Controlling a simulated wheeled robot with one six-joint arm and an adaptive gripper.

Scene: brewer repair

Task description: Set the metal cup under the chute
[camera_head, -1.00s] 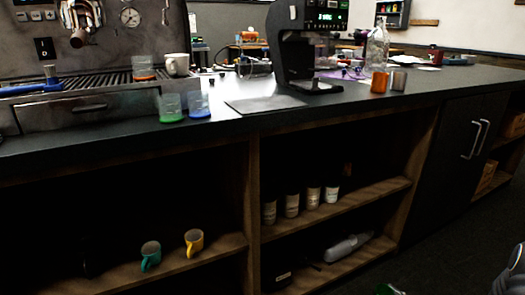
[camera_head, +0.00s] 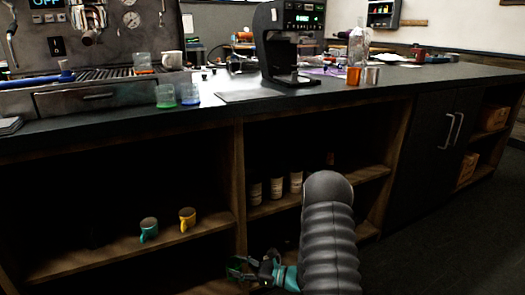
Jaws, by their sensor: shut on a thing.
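A small silver metal cup (camera_head: 372,76) stands on the dark counter, touching or very close to an orange cup (camera_head: 353,76). To their left stands a black machine (camera_head: 268,50) with an overhanging head and a low base; its chute is too dark to make out. My gripper (camera_head: 240,266) is low in front of the shelves, below the counter and far from the metal cup. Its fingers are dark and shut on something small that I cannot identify.
A clear bottle (camera_head: 357,45) stands behind the cups. An espresso machine (camera_head: 110,40), green (camera_head: 165,95) and blue (camera_head: 188,94) glasses are at left. Teal (camera_head: 149,229) and yellow (camera_head: 187,219) mugs sit on the lower shelf. A tray (camera_head: 235,97) lies left of the black machine.

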